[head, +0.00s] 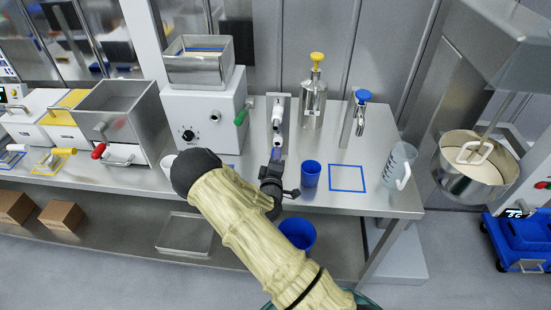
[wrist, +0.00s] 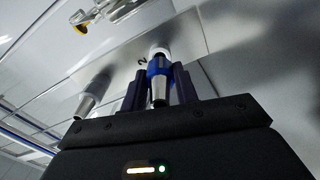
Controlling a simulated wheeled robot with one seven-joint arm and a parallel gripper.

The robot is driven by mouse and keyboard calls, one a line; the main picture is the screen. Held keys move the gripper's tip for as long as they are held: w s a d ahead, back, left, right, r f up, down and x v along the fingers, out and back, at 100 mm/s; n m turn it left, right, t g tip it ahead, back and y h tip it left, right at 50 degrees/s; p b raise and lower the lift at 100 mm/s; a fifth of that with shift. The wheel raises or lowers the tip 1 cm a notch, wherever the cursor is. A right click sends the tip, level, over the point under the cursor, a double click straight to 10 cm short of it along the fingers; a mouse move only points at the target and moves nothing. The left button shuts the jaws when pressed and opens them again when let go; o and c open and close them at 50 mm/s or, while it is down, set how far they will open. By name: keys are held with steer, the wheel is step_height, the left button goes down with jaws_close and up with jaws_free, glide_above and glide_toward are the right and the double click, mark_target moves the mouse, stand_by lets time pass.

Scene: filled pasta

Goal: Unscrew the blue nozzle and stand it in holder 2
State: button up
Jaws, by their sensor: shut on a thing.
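The blue nozzle (wrist: 157,68), a blue collar with a metal tip, is between the two dark fingers of my gripper (wrist: 158,88) in the wrist view. My gripper is shut on it. The collar is right against a white piece on a metal plate, beside the printed number 2 (wrist: 143,62); I cannot tell whether they touch. In the head view my gripper (head: 277,160) is at the lower end of the upright holder plate (head: 278,101), and a little blue shows there.
A white machine (head: 205,118) with a steel hopper stands left of the plate. A blue cup (head: 311,174) stands close right of my gripper. A steel pump bottle (head: 313,100), a blue-topped tap (head: 362,97) and a clear jug (head: 398,165) are farther right. The blue-outlined square (head: 346,178) is empty.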

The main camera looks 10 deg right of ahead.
steer(key=shift+b+x, duration=0.75)
steer(key=shift+x, duration=0.7)
stand_by(1.3)
steer(key=o, duration=1.4)
steer(key=shift+s, duration=0.1)
steer(key=shift+v, duration=3.35)
steer(key=shift+s+a+f, duration=0.1)
steer(key=shift+s+a, duration=0.1)
steer(key=shift+s, duration=0.3)
steer(key=p+v, duration=0.1)
steer(key=v, duration=1.5)
steer(key=shift+s, duration=0.2)
